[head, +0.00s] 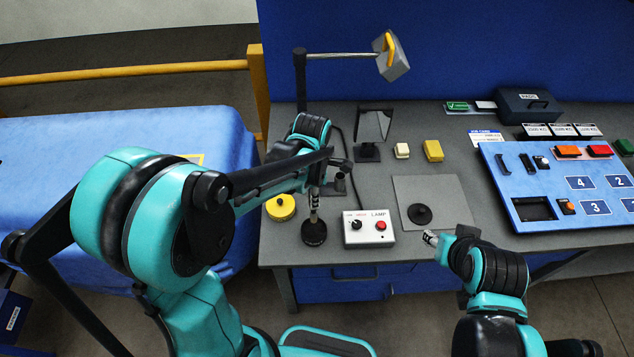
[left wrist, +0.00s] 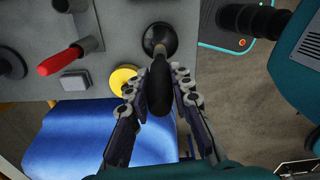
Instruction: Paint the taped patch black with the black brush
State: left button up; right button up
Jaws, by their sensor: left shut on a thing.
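My left gripper (head: 315,186) is at the left front of the grey bench. In the left wrist view its fingers (left wrist: 158,88) are shut on the black handle of the black brush (left wrist: 160,98). The brush stands roughly upright, and its lower end meets a round black pot or base (head: 314,233) on the bench; whether it touches is unclear. A yellow outline on the blue block (head: 70,145) looks like the taped patch (head: 195,158); my left arm hides most of it. My right gripper (head: 431,239) is at the bench's front edge, its fingers too small to read.
A yellow round tub (head: 281,207) is left of the black base. A lamp control box (head: 369,228) stands close on its right. A red-handled tool (left wrist: 60,62) lies nearby. A yellow rail (head: 125,72) runs behind the blue block. A blue panel (head: 570,185) fills the bench's right.

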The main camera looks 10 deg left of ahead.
pick_arm(q)
jog(key=shift+f+b, duration=2.2)
jog(key=shift+f, duration=0.8)
jog(key=shift+f+b, duration=0.55)
jog(key=shift+b, duration=0.05)
jog(key=shift+r+p, duration=0.55)
jog(key=shift+r, duration=0.05)
jog(key=shift+r+p, duration=2.1)
jog(key=shift+r, duration=0.85)
jog(key=shift+f, duration=0.1)
